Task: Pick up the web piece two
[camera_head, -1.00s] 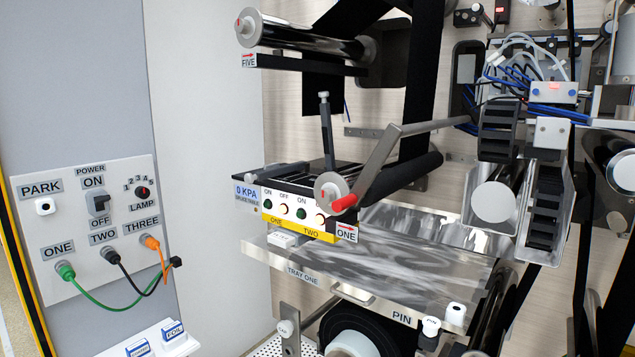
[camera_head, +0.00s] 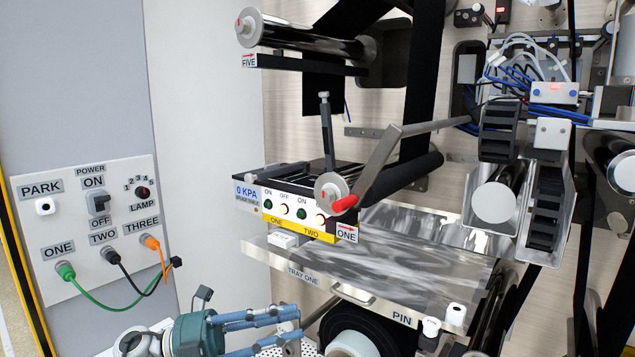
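I cannot make out a separate piece marked as web piece two. Black web (camera_head: 428,70) hangs from the top and runs down to a dark roller above the splice table (camera_head: 298,207), whose yellow strip reads ONE and TWO. My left gripper (camera_head: 297,326) is at the bottom, left of centre, with a teal body and blue fingers pointing right. Its two fingers are apart with nothing visible between them. It is below and in front of tray one (camera_head: 375,262), seemingly clear of it. My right gripper is not in view.
A panel with lamp and power switches (camera_head: 100,205) and green, black and orange cables stands at left. A dark roll with a pale core (camera_head: 352,344) sits under tray one.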

